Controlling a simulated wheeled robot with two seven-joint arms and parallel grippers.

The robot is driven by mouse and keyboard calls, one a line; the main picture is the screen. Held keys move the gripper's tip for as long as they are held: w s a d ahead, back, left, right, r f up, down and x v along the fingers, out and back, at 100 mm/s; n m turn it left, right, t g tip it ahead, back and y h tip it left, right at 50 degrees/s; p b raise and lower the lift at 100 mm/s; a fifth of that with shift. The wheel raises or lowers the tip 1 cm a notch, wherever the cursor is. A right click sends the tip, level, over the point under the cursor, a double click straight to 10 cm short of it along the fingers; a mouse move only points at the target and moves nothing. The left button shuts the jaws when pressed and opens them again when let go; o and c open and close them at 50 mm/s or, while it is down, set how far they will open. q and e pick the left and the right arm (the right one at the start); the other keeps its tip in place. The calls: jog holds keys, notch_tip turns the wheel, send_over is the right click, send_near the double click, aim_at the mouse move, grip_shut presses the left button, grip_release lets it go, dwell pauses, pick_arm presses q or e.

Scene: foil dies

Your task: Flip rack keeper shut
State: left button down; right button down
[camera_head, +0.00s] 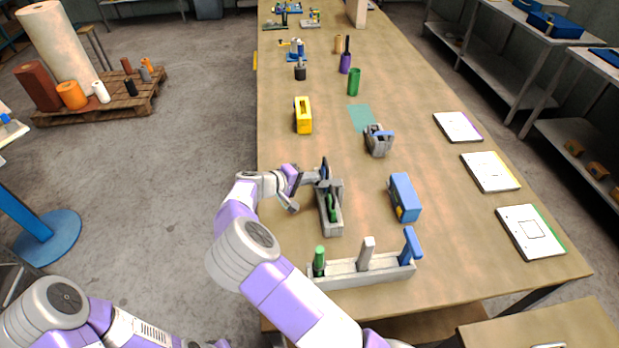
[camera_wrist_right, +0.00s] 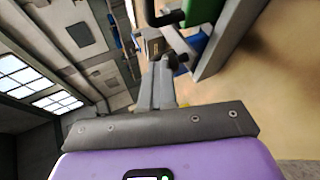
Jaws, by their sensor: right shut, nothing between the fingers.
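A narrow grey rack (camera_head: 333,222) stands on the table just ahead of my right arm, with a green piece (camera_head: 332,207) in it. A dark upright part (camera_head: 325,168) rises at its far end; I cannot tell for sure whether this is the keeper or how far it is swung. My right gripper (camera_head: 317,177) is shut and empty beside that far end, from the left. In the right wrist view its fingers (camera_wrist_right: 160,85) are together, close to a black part (camera_wrist_right: 170,18); contact is unclear. The rack's grey wall (camera_wrist_right: 222,38) and green piece (camera_wrist_right: 203,10) show beyond. My left gripper is out of view.
A long pale rack (camera_head: 345,272) with green, whitish and blue upright pieces stands nearest. A blue box (camera_head: 404,197) is to the right, a grey device (camera_head: 378,141) and yellow block (camera_head: 303,115) farther back. White sheets (camera_head: 531,232) lie along the right edge.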

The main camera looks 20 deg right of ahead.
jog(key=d+r+p+v, duration=0.1)
jog(key=r+v, duration=0.1)
jog(key=v, duration=1)
jog(key=shift+p, duration=0.3)
jog(key=shift+w+d+r, duration=0.1)
jog(key=shift+r, duration=0.05)
